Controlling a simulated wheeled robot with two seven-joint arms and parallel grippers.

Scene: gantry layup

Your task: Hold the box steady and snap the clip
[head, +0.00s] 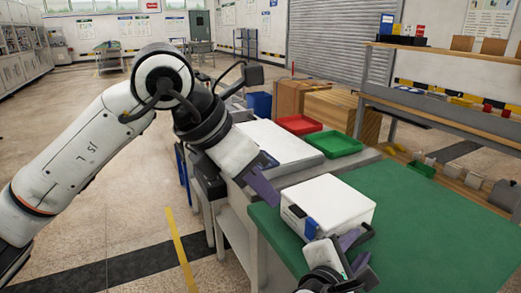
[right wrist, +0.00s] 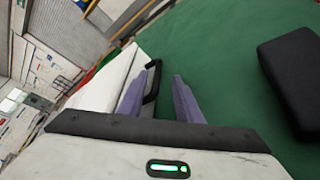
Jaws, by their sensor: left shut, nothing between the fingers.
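The white box (head: 330,203) sits closed on the green mat, with a blue clip (head: 311,229) on its front face; I cannot tell if the clip is fastened. My left gripper (head: 264,188) is shut and empty, left of the box and above the table edge, apart from the clip. My right gripper (head: 364,247) is at the box's near right side with its fingers apart. In the right wrist view, a dark handle (right wrist: 153,82) on the white box (right wrist: 106,80) shows beside the left one of the two purple fingers (right wrist: 160,95); contact is unclear.
Behind the box are a white panel (head: 278,145), a green tray (head: 333,144) and a red tray (head: 298,124). A wooden shelf unit (head: 440,110) with small items stands at the right.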

